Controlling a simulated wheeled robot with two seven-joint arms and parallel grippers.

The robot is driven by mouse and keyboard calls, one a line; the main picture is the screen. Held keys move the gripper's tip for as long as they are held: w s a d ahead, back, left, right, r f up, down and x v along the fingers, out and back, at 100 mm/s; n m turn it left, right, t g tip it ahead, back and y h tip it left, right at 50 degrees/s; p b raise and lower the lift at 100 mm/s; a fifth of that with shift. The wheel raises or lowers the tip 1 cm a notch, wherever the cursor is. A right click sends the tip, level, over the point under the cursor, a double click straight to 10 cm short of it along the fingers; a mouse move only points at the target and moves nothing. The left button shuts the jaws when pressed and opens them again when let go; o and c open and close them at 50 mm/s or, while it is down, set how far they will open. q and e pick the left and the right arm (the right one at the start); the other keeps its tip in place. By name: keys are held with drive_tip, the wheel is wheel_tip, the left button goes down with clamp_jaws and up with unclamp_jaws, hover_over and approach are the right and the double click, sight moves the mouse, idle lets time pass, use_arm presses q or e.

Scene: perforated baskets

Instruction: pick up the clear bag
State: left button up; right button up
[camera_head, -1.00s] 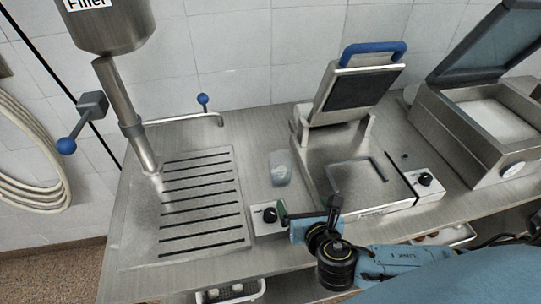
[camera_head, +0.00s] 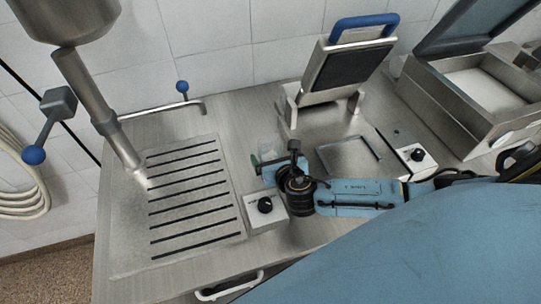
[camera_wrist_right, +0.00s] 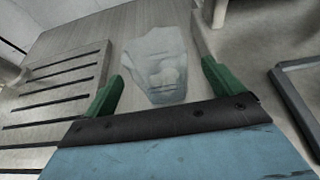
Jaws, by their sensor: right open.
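The clear bag (camera_wrist_right: 158,65) lies on the steel counter, seen between the two green fingers in the right wrist view. In the head view the bag (camera_head: 268,148) is small and partly hidden behind my right gripper. My right gripper (camera_head: 256,162) is open and empty; its fingers (camera_wrist_right: 160,88) are spread either side of the near end of the bag. I cannot tell whether they touch it. My left gripper is not in view.
A slotted drain plate (camera_head: 190,195) lies left of the bag. A press with a raised lid (camera_head: 347,75) stands to the right, with a control box (camera_head: 266,206) in front. A steel spout (camera_head: 95,100) rises at left. Another open machine (camera_head: 485,95) stands far right.

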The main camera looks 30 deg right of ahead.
sight(271, 151)
drive_tip(key=x, duration=0.2)
drive_tip(key=shift+w+d, duration=0.1)
drive_tip(key=shift+w, duration=0.6)
drive_tip(key=shift+d+f, duration=0.1)
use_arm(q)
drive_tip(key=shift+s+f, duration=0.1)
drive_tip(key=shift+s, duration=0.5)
use_arm(e)
drive_tip(key=c, duration=1.1)
